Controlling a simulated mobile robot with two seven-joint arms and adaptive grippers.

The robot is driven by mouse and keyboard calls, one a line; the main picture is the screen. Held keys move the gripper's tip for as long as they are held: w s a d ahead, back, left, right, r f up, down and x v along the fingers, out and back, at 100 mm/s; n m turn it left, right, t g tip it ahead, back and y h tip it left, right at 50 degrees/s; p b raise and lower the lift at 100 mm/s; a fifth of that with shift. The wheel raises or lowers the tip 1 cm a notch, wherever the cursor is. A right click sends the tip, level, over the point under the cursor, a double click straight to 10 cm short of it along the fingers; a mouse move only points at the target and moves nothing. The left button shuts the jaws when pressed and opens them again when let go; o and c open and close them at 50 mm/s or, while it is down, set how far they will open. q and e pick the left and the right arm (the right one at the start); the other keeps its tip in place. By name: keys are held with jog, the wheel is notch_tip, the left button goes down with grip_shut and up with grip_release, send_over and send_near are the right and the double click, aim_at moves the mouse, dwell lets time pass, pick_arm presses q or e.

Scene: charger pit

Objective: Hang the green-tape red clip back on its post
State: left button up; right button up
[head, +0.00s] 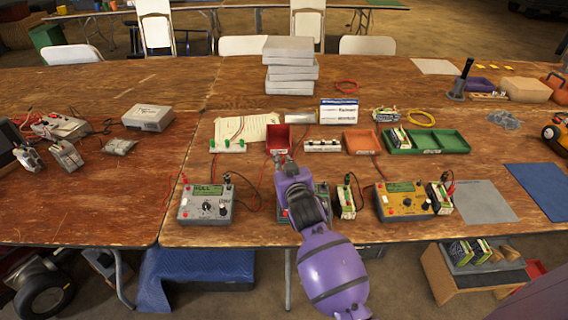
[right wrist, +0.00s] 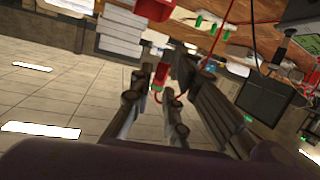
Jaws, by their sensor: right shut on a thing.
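My right gripper (right wrist: 160,78) is shut on a red clip (right wrist: 158,84), seen between its fingers in the right wrist view. No green tape can be made out on the clip. In the head view my purple right arm reaches up over the middle charger, and its wrist hides the fingertips and clip. A white strip with green posts (head: 228,146) stands at the back left of the work area, and its green posts (right wrist: 199,20) also show in the right wrist view. Another white post strip (head: 322,146) stands to its right. My left gripper is not in view.
A red bin (head: 279,139) stands between the strips, just beyond my wrist. A grey charger (head: 206,204) is left of my arm, and a yellow charger (head: 404,203) is right. An orange tray (head: 361,142) and green tray (head: 455,141) are behind. Thin cables lie across the table.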

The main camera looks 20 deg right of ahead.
jog(key=shift+f+b, duration=0.75)
jog(key=shift+f, duration=1.25)
jog(key=shift+f+b, duration=0.6)
jog(key=shift+f, duration=0.9)
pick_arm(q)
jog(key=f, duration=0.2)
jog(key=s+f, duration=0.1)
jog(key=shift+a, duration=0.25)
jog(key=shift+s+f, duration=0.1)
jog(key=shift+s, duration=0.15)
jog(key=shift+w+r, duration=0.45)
pick_arm(e)
jog(key=shift+f, duration=0.15)
grip_shut()
